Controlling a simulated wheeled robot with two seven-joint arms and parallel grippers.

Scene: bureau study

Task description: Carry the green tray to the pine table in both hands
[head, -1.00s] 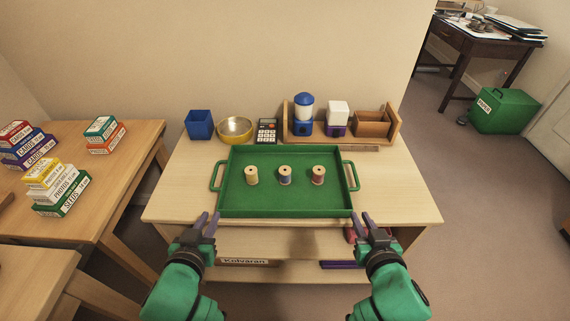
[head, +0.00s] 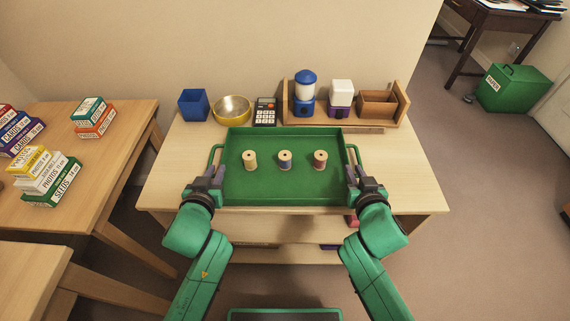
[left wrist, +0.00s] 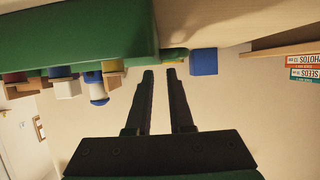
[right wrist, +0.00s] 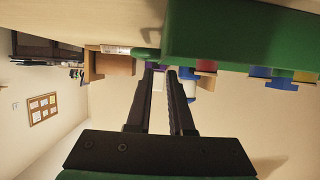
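The green tray (head: 285,190) lies flat on the light wood desk (head: 412,180) in front of me, with a loop handle at each short side. Three thread spools stand in it: cream (head: 250,161), blue (head: 285,160) and red-brown (head: 320,160). My left gripper (head: 214,172) is at the left handle (head: 213,156), fingers apart. My right gripper (head: 358,172) is at the right handle (head: 356,154), fingers apart. The wrist views show a gap between each finger pair, with green handle parts near the tips. Light wood tables (head: 135,122) stand at left; I cannot tell which is the pine table.
Labelled boxes (head: 45,180) occupy the left table.

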